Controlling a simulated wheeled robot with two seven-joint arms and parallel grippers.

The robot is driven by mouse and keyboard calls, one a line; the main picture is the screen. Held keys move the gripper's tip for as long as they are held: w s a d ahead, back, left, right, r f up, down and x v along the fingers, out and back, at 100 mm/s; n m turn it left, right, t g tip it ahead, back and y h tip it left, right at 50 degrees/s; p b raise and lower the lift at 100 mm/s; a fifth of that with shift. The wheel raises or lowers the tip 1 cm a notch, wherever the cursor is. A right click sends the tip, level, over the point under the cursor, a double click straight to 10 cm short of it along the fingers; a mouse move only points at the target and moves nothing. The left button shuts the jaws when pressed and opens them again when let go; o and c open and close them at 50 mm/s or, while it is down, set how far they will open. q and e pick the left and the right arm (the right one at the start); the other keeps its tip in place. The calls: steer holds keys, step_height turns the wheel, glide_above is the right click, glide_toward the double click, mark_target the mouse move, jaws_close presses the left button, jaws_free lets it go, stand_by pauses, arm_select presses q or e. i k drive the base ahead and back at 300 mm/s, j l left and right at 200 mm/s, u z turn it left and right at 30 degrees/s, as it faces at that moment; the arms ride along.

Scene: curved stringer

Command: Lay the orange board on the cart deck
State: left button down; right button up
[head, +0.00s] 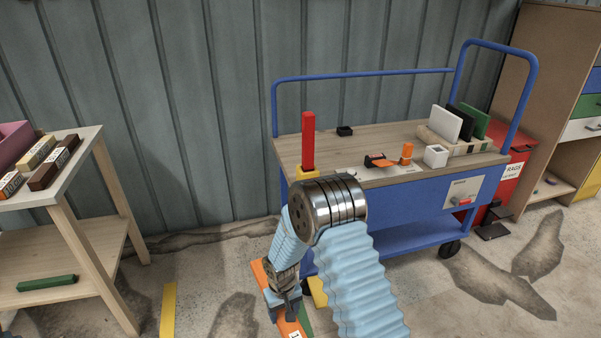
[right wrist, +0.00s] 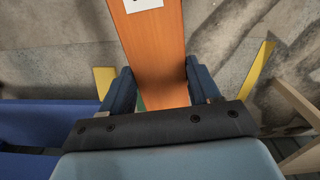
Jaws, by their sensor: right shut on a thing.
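The orange board (head: 259,274) is low in front of the cart's left end in the head view, partly hidden by my right gripper (head: 286,304). In the right wrist view, the orange board (right wrist: 155,60) lies between the two fingers of my right gripper (right wrist: 158,90), which is shut on it. A white label shows near its upper edge there. The cart deck (head: 375,142) is a wooden top on a blue cart, above and to the right of the board. My left gripper is not in view.
On the deck stand a red upright post (head: 308,140), a small black box (head: 344,131), an orange tool (head: 379,161), a white cup (head: 436,156) and a rack of panels (head: 450,122). A wooden side table (head: 62,185) stands at left.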

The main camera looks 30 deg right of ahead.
mark_target(359, 149)
steer(key=k+l+u, duration=0.2)
steer(key=l, duration=0.25)
steer(key=k+l+u, duration=0.2)
steer(key=l, duration=0.25)
steer(key=k+l+u, duration=0.2)
steer(key=l, duration=0.2)
steer(key=k+l, duration=0.2)
steer(key=l, duration=0.2)
